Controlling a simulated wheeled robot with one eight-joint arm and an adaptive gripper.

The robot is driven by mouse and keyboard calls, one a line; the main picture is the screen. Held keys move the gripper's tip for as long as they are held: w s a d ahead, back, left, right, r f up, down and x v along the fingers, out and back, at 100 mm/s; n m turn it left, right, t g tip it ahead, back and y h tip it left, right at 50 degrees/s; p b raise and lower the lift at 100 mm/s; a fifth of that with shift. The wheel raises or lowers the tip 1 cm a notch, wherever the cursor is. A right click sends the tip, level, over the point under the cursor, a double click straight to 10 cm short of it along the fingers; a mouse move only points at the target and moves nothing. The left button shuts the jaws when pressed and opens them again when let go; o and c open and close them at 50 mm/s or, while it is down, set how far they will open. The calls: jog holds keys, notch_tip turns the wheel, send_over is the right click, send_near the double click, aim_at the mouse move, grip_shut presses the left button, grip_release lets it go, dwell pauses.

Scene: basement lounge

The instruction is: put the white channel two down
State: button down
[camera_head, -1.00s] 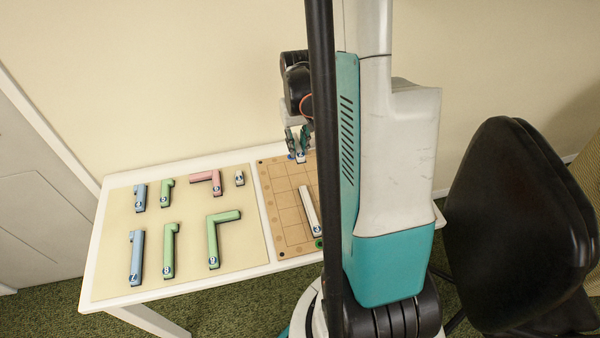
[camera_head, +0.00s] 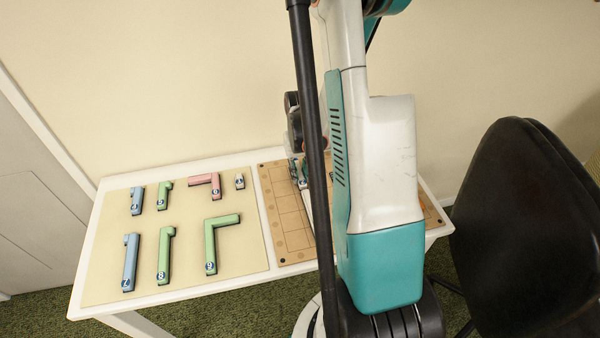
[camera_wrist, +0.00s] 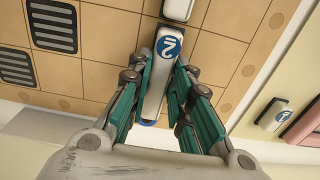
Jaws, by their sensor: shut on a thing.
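The white channel two (camera_wrist: 156,85), a narrow white bar with a blue round "2" label and a blue tip, lies between the fingers of my gripper (camera_wrist: 160,72) in the wrist view. The gripper is shut on it over the tan board (camera_wrist: 105,40). I cannot tell whether the channel touches the board. In the head view my gripper (camera_head: 299,172) is low over the far part of the board (camera_head: 285,215), partly hidden by my pole. Another white piece (camera_wrist: 178,8) lies just beyond the channel's labelled end in the wrist view.
Dark slotted grilles (camera_wrist: 52,25) sit on the board. On the left of the white table (camera_head: 170,293), a beige mat (camera_head: 190,275) holds blue, green and pink pieces and a small white one (camera_head: 239,181). A black chair (camera_head: 525,210) stands at right; a wall rises behind.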

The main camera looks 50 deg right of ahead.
aim_at(300, 174)
jog(key=shift+f, duration=0.15)
jog(key=c, duration=1.5)
grip_release()
jog(key=shift+o, duration=0.2)
notch_tip(300, 174, up, 12)
jog(key=p, duration=0.5)
jog(key=shift+r, duration=0.2)
